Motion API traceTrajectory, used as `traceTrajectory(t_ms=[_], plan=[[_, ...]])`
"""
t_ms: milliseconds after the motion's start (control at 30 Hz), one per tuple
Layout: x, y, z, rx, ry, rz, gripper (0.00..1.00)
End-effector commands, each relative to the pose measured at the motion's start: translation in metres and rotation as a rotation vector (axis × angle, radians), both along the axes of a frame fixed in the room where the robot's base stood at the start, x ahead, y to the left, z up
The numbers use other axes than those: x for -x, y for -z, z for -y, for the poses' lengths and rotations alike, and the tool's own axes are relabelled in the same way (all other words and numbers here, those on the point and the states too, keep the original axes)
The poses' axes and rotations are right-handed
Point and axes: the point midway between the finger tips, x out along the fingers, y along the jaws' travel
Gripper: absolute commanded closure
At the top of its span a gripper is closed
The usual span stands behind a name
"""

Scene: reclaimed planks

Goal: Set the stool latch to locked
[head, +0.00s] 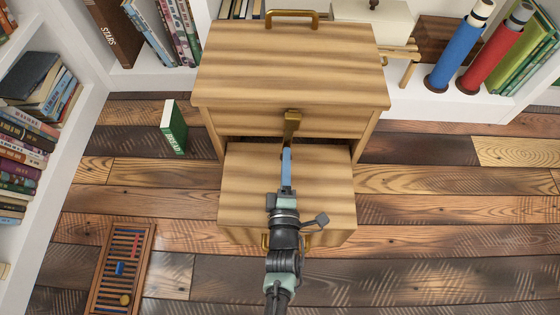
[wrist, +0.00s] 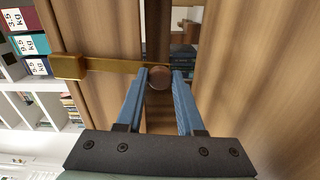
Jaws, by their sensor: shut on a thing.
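The wooden stool (head: 250,60) stands in the middle of the floor, with its lower step (head: 245,195) out in front below the top. The brass latch (head: 293,122) is on the stool's front edge near the middle. In the wrist view the latch is a brass bar (wrist: 100,66) with a wide block at its left end and a round brown knob (wrist: 159,77) at its right end. My gripper (head: 286,150) reaches over the lower step to the latch. In the wrist view its blue fingers (wrist: 161,79) are closed on the knob, one on each side.
White bookshelves (head: 75,130) stand at the left and behind. A green book (head: 173,130) stands on the plank floor left of the stool, and an abacus (head: 122,268) lies at the lower left. Blue (head: 457,52) and red (head: 494,52) tubes stand at the back right. Floor at the right is clear.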

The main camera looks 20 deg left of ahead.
Motion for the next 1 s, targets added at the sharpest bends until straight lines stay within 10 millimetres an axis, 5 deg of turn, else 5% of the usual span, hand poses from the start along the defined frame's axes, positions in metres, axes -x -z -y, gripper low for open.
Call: traceTrajectory(t_ms=[767,800,933,1000], plan=[[-0.0013,0.0016,0.0082,0.095,0.003,0.024,1.00],[-0.0014,0.0015,0.0083,0.095,0.003,0.024,0.56],[-0.0015,0.0011,0.0078,0.094,0.002,0.025,0.33],[-0.0017,0.0008,0.0075,0.093,0.002,0.025,0.33]])
